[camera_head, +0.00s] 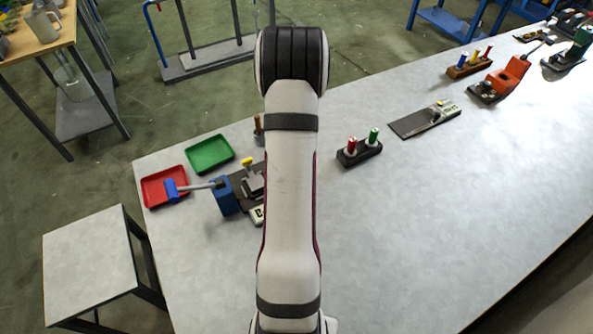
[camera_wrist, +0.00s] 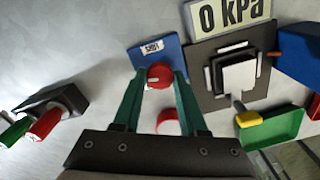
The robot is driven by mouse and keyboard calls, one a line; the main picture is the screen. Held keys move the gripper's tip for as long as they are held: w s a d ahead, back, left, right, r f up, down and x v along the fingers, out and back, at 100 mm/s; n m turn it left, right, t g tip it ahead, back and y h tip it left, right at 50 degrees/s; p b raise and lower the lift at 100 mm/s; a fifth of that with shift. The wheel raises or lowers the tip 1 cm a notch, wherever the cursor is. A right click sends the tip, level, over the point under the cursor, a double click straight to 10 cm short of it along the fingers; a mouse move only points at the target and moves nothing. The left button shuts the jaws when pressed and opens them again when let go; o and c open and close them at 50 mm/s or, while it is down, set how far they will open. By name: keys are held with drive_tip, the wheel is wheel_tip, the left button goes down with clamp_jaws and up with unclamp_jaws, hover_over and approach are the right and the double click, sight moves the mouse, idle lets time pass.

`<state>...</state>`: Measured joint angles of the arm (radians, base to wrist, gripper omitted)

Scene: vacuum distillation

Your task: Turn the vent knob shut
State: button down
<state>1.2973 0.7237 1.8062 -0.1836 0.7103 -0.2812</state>
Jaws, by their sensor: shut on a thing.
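In the camera_wrist view, the red round vent knob (camera_wrist: 159,77), with a pale mark on its face, sits on a blue plate (camera_wrist: 146,55) with a small white label. The label is too small to read surely. My gripper (camera_wrist: 159,76) has its green fingers on either side of the knob and is shut on it. A second red round piece with a white side (camera_wrist: 168,122) shows between the fingers, nearer to the palm. A display (camera_wrist: 231,14) beside the plate reads "0 kPa". In the camera_head view, my arm hides the gripper and the knob.
A dark plate with a pale block (camera_wrist: 236,76) and a yellow-tipped lever (camera_wrist: 249,118) stand to the right. A red-and-green bottle stand (camera_head: 359,153) is right.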

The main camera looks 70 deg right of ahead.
drive_tip(key=m, duration=0.4)
drive_tip(key=shift+m, duration=0.3)
drive_tip(key=m, duration=0.3)
drive_tip(key=shift+m, duration=0.3)
drive_tip(key=m, duration=0.3)
drive_tip(key=shift+m, duration=2)
drive_tip(key=shift+c, duration=2.2)
unclamp_jaws()
